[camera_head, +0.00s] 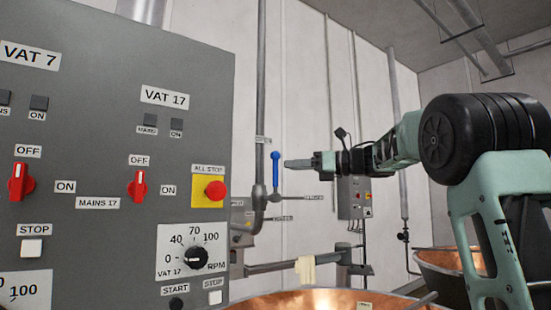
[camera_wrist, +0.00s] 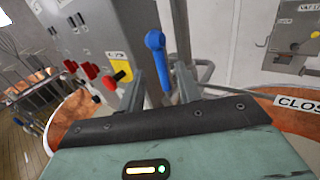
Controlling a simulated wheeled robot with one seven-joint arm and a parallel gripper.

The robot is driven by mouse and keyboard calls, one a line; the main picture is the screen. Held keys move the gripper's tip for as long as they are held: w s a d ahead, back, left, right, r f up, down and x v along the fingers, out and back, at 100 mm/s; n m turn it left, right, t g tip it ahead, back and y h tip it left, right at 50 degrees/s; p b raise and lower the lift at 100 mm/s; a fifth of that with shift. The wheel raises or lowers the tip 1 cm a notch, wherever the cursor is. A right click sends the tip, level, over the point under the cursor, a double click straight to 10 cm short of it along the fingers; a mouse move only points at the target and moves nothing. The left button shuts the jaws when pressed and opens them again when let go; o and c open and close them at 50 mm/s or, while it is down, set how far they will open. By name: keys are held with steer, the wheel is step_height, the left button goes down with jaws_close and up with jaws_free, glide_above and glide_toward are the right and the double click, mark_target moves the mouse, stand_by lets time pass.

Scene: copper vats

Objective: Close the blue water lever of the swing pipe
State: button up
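The blue water lever (camera_head: 276,168) stands upright on the grey swing pipe (camera_head: 258,205) in the head view, its handle pointing up. My gripper (camera_head: 290,163) is level with the handle, just to its right, with its fingers pointing left toward it. In the wrist view the blue lever (camera_wrist: 155,45) appears between the two fingers of my gripper (camera_wrist: 159,72). The fingers are apart, with a gap on each side of the lever. Whether the lever is fully within the fingers' depth is hard to tell. A CLOSED label (camera_wrist: 296,104) shows at the right.
A grey control panel (camera_head: 110,100) with red switches and a red stop button (camera_head: 215,189) fills the left. Copper vats (camera_head: 320,300) (camera_head: 440,262) lie below and at right. A grey switch box (camera_head: 354,197) is on the wall behind. A horizontal pipe (camera_head: 300,263) runs below the lever.

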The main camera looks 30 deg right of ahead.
steer(key=p, duration=0.2)
glide_above(275, 194)
steer(key=shift+w+d, duration=0.3)
steer(key=shift+w, duration=0.05)
jaws_close()
